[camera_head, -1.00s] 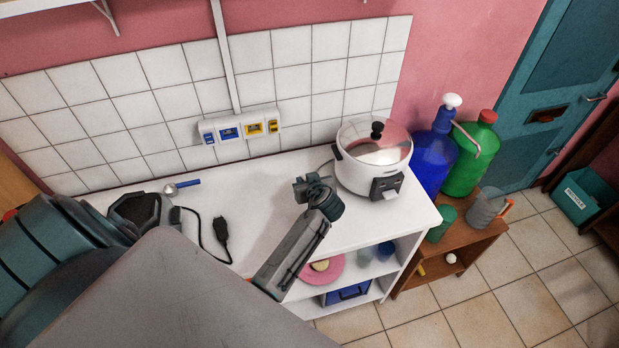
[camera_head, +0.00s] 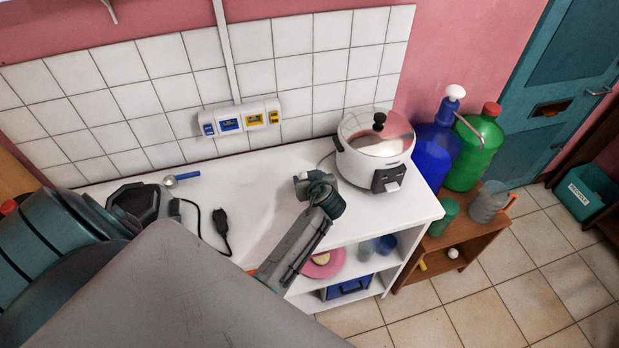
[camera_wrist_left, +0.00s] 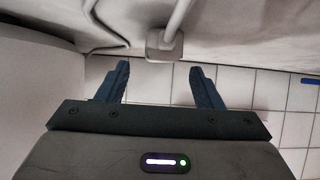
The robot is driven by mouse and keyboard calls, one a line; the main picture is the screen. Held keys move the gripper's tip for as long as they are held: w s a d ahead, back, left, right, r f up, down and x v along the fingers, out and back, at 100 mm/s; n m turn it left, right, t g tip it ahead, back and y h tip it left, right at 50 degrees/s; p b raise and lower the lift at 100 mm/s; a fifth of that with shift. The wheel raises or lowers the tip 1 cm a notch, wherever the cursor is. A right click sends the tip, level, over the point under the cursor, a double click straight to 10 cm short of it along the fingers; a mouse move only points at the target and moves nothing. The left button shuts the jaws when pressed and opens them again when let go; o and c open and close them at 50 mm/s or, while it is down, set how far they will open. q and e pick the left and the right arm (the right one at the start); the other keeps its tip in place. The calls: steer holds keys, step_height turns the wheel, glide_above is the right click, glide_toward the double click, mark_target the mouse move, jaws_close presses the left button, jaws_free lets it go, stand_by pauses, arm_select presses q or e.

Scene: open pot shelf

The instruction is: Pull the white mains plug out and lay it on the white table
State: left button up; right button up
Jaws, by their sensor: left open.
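My left gripper (camera_wrist_left: 160,68) is open and empty in the left wrist view, its two dark fingers apart. Just beyond and between the fingertips is a pale block (camera_wrist_left: 164,46) with a thick pale stalk or cable running up from it; it looks like the white plug, apart from the fingers. In the head view I cannot make out the white plug. My left arm's dark end (camera_head: 318,195) is above the white table (camera_head: 262,185), left of the rice cooker (camera_head: 362,168); its fingers are not clear there. My right gripper is not in view.
A socket strip (camera_head: 240,119) with blue and yellow outlets is on the tiled wall. A black plug (camera_head: 221,219) on a black cord, a dark device (camera_head: 135,202) and a blue-handled spoon (camera_head: 187,176) lie on the table. Blue (camera_head: 438,150) and green (camera_head: 477,155) bottles stand at the right.

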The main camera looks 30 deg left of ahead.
arm_select(q)
steer(key=shift+s+d+r, duration=0.2)
steer(key=shift+d+r, duration=0.1)
steer(key=p+v, duration=0.2)
steer(key=v, duration=0.7)
steer(key=shift+s+d+p, duration=0.3)
steer(key=shift+p, duration=0.1)
steer(key=shift+r, duration=0.1)
